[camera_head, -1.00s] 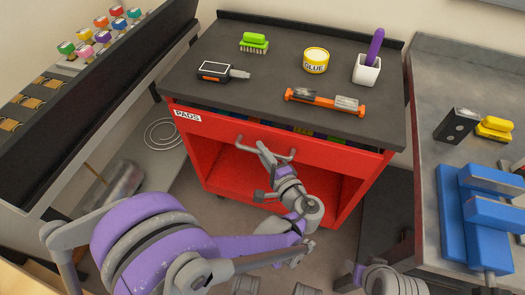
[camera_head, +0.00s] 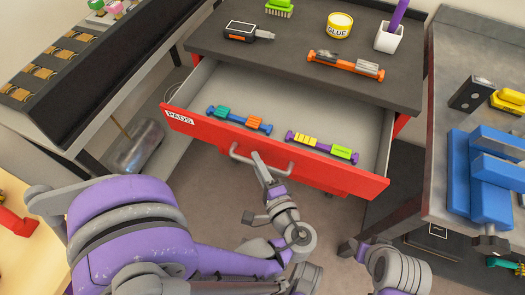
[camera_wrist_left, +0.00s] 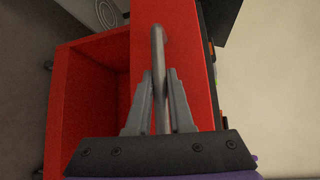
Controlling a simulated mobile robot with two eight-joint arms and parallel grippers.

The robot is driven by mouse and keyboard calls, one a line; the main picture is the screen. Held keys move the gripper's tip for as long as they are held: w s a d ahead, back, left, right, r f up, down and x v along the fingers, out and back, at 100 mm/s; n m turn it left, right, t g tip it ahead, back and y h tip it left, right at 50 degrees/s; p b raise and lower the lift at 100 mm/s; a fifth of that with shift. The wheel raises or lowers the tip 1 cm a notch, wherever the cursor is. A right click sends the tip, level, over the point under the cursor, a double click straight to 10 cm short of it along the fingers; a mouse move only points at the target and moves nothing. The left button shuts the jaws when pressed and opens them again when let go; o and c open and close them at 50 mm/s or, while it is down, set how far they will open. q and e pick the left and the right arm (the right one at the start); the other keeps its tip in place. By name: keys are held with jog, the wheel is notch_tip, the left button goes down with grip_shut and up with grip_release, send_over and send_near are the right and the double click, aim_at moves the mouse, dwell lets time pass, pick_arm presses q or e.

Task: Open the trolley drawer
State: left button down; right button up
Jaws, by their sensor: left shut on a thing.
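The red trolley drawer (camera_head: 330,173), labelled PADS, stands pulled well out of the trolley (camera_head: 420,85) in the head view. Its grey handle (camera_head: 240,158) is a bar on the red front. My left gripper (camera_head: 260,162) is at the handle. In the left wrist view, its two fingers (camera_wrist_left: 161,95) are shut on the handle bar (camera_wrist_left: 158,60). Inside the drawer lie an orange and teal item (camera_head: 238,120) and a purple, green and yellow item (camera_head: 322,147).
On the trolley top are a glue tin (camera_head: 338,25), a white cup (camera_head: 389,37), a green brush (camera_head: 279,7), a black device (camera_head: 245,32) and an orange tool (camera_head: 345,66). A workbench with a blue vise (camera_head: 480,180) stands right. A dark rack (camera_head: 70,65) stands left.

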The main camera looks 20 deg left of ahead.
pick_arm(q)
jog(key=shift+s, duration=0.3)
jog(key=c, duration=0.8)
grip_release()
jog(key=p+v, duration=0.1)
jog(key=v, duration=1)
jog(key=shift+a, duration=0.1)
